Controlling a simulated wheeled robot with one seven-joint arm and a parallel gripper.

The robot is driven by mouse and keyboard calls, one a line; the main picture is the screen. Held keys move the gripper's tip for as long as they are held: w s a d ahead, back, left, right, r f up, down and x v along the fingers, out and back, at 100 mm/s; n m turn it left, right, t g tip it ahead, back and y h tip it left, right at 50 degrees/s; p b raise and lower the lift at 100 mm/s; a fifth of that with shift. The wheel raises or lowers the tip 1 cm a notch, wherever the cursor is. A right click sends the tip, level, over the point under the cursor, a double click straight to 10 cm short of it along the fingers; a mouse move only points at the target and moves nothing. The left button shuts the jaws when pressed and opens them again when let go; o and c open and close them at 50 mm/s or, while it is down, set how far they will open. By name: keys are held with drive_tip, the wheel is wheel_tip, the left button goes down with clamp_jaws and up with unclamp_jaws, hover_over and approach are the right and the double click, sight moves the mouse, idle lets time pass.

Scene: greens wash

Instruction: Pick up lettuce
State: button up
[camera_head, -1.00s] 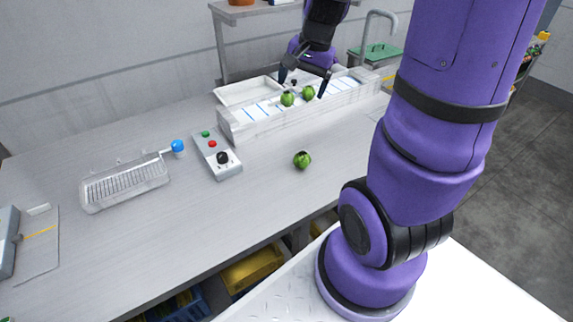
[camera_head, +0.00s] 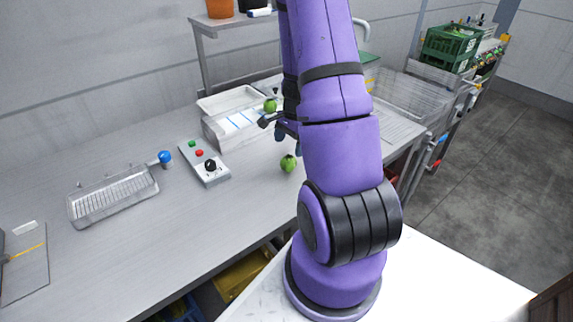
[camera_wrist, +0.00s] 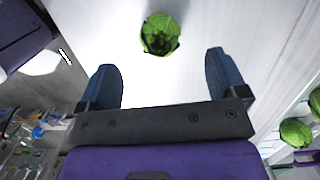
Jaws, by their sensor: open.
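A green lettuce (camera_head: 288,163) lies alone on the grey worktop, in front of the long white trough. It also shows in the wrist view (camera_wrist: 160,34), beyond my fingertips and roughly centred between them. My gripper (camera_wrist: 160,62) is open and empty, its two dark blue fingers spread wide. In the head view my gripper (camera_head: 272,128) is partly hidden behind my purple arm, close to the lone lettuce. Another lettuce (camera_head: 270,105) sits at the trough. Two lettuces (camera_wrist: 296,132) appear at the right edge of the wrist view, one cut off.
The white trough (camera_head: 214,132) stands near the back of the worktop. A shelf rises behind. Bare worktop surrounds the lone lettuce.

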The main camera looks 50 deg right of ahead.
sight(290, 155)
drive_tip(key=shift+a+f, duration=0.2)
drive_tip(key=shift+f, duration=1.7)
drive_tip(key=shift+a+f, duration=0.15)
drive_tip(key=shift+f, duration=1.7)
drive_tip(key=c, duration=1)
